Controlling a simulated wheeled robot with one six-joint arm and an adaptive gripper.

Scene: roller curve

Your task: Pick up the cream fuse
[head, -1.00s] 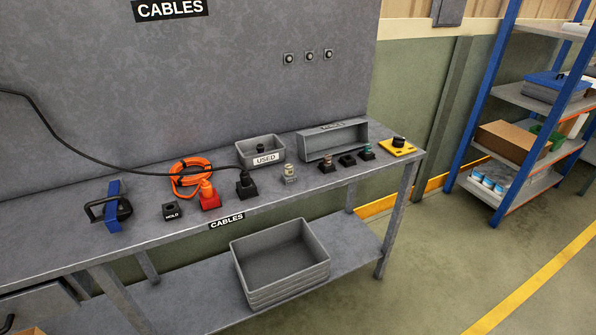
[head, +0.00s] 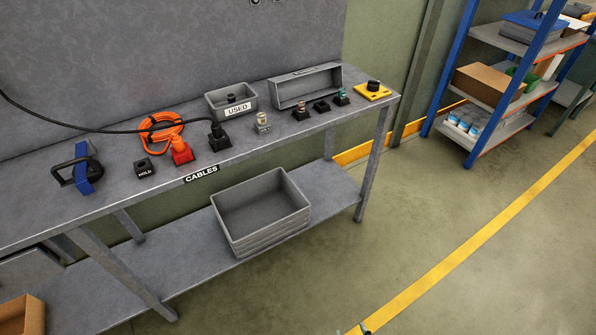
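The cream fuse (head: 261,117) stands upright in a small block on the bench, in the middle of the row and just right of the black plug (head: 218,134). It is pale with metal-looking bands, and nothing covers it.
Nearby on the bench (head: 120,196) are a USED bin (head: 220,112), a long grey tray (head: 288,95), small holders (head: 301,113), a yellow switch plate (head: 372,94), an orange cable (head: 160,128) and a HOLD block (head: 144,169). A grey crate (head: 262,238) sits below. Floor ahead is clear.

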